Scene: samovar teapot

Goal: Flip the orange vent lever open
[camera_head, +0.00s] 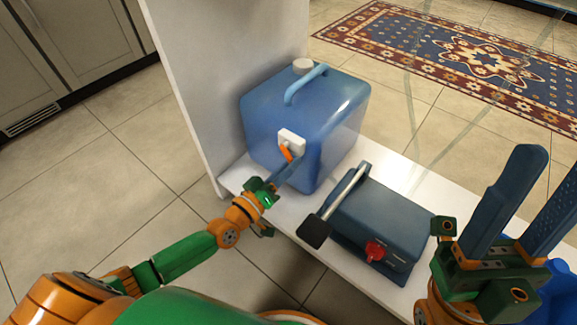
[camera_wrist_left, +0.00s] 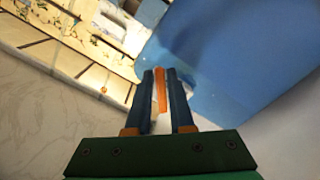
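The orange vent lever (camera_head: 286,153) sits on a white tap plate (camera_head: 291,141) low on the front of the blue canister (camera_head: 268,112). My left gripper (camera_head: 287,170) is right at the lever, just below the plate. In the left wrist view the lever (camera_wrist_left: 160,88) stands between the two fingers (camera_wrist_left: 160,84), with a narrow gap between them. The fingers look parted; whether either one touches the lever cannot be told. My right gripper (camera_head: 538,185) is open and empty at the right, away from the canister.
A dark blue box (camera_head: 385,222) with a red knob (camera_head: 375,251) and a lever handle (camera_head: 336,205) stands right of the canister on the white shelf (camera_head: 398,160). A white panel (camera_head: 205,70) rises left of the canister. A blue object (camera_head: 562,285) sits at the lower right.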

